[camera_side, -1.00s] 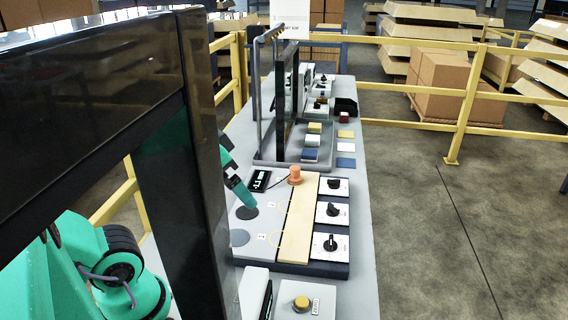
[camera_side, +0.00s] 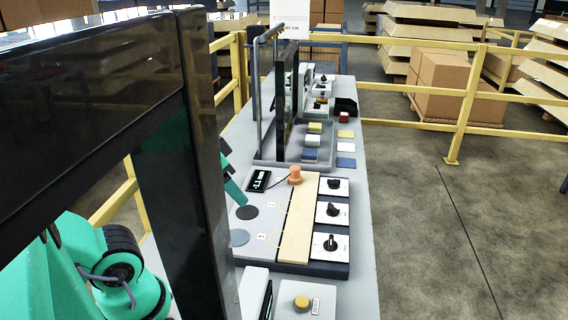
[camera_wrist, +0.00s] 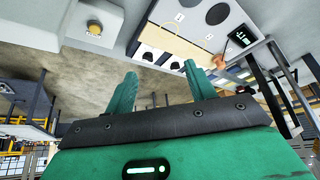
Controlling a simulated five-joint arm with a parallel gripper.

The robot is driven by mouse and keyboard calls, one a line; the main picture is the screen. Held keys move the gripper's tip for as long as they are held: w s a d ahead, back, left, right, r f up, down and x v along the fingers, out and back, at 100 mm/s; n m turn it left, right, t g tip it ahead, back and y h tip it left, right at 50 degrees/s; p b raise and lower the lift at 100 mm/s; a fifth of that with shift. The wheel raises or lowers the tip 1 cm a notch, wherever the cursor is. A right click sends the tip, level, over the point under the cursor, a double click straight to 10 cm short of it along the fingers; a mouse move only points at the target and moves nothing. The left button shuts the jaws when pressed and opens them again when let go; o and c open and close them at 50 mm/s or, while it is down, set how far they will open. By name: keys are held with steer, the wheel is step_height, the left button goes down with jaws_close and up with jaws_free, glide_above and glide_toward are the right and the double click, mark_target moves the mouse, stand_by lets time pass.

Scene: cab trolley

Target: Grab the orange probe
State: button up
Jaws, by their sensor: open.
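The orange probe (camera_side: 295,176) stands upright at the far end of the pale wooden strip (camera_side: 299,222), beside a small black digital meter (camera_side: 259,181). A thin dark cord runs between the meter and the probe. In the wrist view the probe (camera_wrist: 281,62) shows at the right, beyond and to the right of my fingers. My gripper (camera_wrist: 159,78) is open, with nothing between its two green fingers. In the side view the green tip of my gripper (camera_side: 235,192) is left of the meter and apart from the probe; a dark post hides much of the arm.
Black knobs (camera_side: 332,209) on white plates line the strip's right side. A dark upright frame (camera_side: 287,95) and a tray of coloured blocks (camera_side: 313,140) stand beyond the probe. A yellow button box (camera_side: 302,303) is at the near end. Dark discs (camera_side: 246,212) lie left of the strip.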

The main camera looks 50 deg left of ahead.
steer(key=shift+w+r, duration=0.1)
steer(key=w+a+r+g, duration=0.2)
steer(key=w+a+r, duration=0.15)
steer(key=w, duration=0.55)
steer(key=g, duration=0.4)
glide_above(295, 167)
step_height(295, 167, down, 14)
steer(key=shift+d+r, duration=0.1)
steer(key=shift+r, duration=0.1)
steer(key=shift+f, duration=0.2)
steer(key=shift+w+a+f, duration=0.1)
steer(key=shift+f, duration=1.85)
steer(key=shift+a+f, duration=0.1)
steer(key=shift+f, duration=1.85)
